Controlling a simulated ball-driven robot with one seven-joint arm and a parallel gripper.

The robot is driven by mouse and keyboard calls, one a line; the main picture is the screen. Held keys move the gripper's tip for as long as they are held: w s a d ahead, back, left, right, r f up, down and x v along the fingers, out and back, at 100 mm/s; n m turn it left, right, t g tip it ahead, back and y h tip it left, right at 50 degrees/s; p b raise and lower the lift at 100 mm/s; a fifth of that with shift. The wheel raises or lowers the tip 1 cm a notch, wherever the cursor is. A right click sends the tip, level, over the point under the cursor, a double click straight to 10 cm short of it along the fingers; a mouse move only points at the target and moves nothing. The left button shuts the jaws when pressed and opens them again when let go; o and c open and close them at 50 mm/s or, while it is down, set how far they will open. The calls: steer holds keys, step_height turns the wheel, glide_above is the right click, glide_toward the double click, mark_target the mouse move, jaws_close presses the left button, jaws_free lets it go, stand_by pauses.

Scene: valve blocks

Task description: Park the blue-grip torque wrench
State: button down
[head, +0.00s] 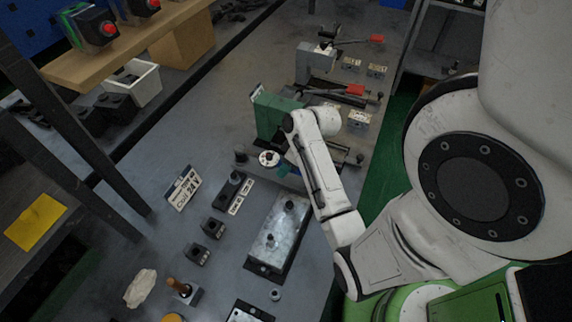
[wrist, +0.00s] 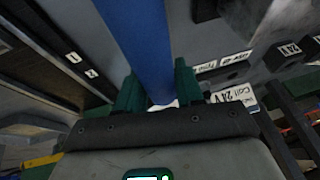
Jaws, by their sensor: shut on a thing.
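The blue grip (wrist: 140,40) of the torque wrench fills the space between the two green fingers of my gripper (wrist: 157,88) in the wrist view. The grip runs up out of the top of that picture, so the wrench's far end is cut off. In the head view my gripper (head: 284,170) is over the bench, near the green block, and partly hidden by my own arm. Only a little blue shows there, and I cannot make out the whole wrench. I cannot tell which place on the bench is its parking spot.
A metal valve block (head: 262,245) lies on the grey bench below my gripper. A white label plate (head: 183,187) and small dark blocks (head: 212,227) stand to its left. A green block (head: 275,115) and red-handled clamps (head: 355,90) are behind.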

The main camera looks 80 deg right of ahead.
steer(key=shift+f+b, duration=0.4)
steer(key=shift+f, duration=0.45)
steer(key=c, duration=0.6)
jaws_free()
steer(key=shift+f, duration=0.1)
steer(key=shift+c, duration=0.2)
steer(key=v, duration=1.1)
steer(key=shift+b, duration=0.3)
steer(key=shift+f, duration=0.1)
